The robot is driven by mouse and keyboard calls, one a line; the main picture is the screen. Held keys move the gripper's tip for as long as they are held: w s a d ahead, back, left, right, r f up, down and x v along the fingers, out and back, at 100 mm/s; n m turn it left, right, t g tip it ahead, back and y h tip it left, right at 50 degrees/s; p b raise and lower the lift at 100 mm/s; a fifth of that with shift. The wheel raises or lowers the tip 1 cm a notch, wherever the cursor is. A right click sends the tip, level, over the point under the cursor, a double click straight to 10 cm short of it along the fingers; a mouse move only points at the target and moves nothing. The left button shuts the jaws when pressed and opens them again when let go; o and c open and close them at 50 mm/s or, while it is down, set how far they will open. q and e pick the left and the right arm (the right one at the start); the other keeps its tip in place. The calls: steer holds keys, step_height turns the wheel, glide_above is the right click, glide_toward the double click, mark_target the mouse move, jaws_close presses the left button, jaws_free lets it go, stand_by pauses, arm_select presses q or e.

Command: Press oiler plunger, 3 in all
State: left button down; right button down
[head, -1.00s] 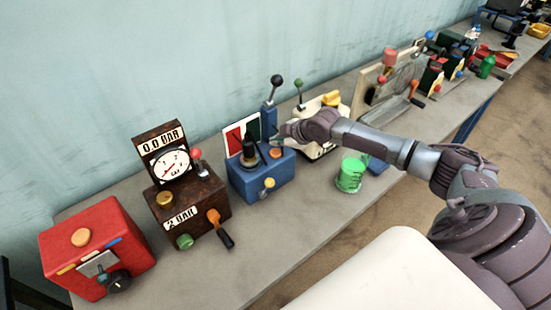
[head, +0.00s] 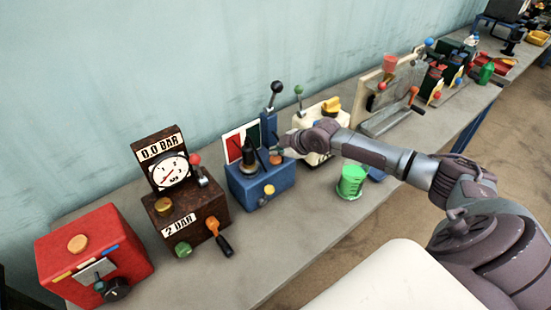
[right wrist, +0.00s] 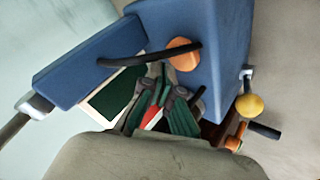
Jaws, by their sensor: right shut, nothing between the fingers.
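A blue box (head: 262,184) stands on the bench, with a dark cone-shaped fitting (head: 248,158) and an orange knob (head: 276,159) on top. I cannot tell for sure which part is the oiler plunger. My right gripper (head: 281,141) reaches in from the right, just above the box top by the orange knob. In the right wrist view, its fingers (right wrist: 160,95) are shut and empty near the orange knob (right wrist: 184,54) and a black curved rod (right wrist: 150,52). Contact cannot be told. My left gripper is out of view.
A brown gauge box (head: 185,209) reading 0.0 BAR and a red box (head: 95,262) stand to the left. A tall black-knobbed lever (head: 276,92) rises behind the blue box. The bench front is clear.

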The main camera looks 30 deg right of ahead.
mark_target(277, 159)
stand_by(0.6)
steer(key=shift+f, duration=0.45)
steer(key=shift+f+b, duration=0.65)
stand_by(0.5)
stand_by(0.4)
steer(key=shift+r+p, duration=0.85)
steer(key=shift+r, duration=0.25)
step_height(277, 159, up, 5)
steer(key=p, duration=0.4)
